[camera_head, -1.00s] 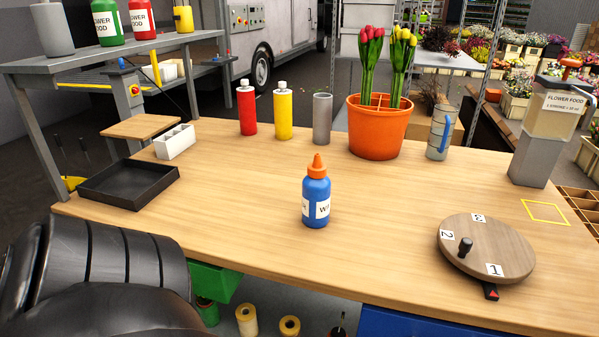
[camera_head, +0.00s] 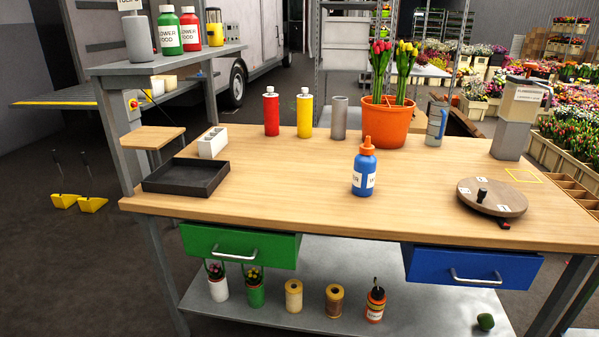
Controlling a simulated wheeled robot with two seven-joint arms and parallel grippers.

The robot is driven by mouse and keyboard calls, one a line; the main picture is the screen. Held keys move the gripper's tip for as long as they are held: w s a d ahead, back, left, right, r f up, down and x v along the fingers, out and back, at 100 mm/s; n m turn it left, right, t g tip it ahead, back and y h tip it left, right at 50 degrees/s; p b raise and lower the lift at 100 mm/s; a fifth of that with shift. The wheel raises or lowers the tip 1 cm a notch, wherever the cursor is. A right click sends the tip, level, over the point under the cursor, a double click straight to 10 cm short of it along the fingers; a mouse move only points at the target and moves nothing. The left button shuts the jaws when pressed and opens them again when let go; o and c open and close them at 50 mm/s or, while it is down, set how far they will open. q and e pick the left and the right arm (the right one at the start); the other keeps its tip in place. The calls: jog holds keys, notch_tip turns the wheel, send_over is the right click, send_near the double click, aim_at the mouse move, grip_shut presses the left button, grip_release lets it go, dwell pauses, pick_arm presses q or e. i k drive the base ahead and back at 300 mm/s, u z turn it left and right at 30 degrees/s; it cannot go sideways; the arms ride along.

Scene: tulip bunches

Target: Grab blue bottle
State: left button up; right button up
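The blue bottle (camera_head: 364,172) with an orange nozzle cap and a white label stands upright on the wooden table (camera_head: 290,190), near its front edge and right of the middle. Nothing touches it, and there is clear table around it. Neither of my grippers shows in the head view, so their state and their distance from the bottle are hidden.
Behind the bottle stand a red bottle (camera_head: 271,112), a yellow bottle (camera_head: 304,113), a grey cylinder (camera_head: 339,118) and an orange tulip pot (camera_head: 385,128). A round numbered turntable (camera_head: 492,197) is at right, a black tray (camera_head: 186,178) at left. Green (camera_head: 240,246) and blue (camera_head: 470,266) drawers sit below.

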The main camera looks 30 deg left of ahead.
aim_at(364, 167)
jog(key=u, duration=1.15)
jog(key=i, duration=0.5)
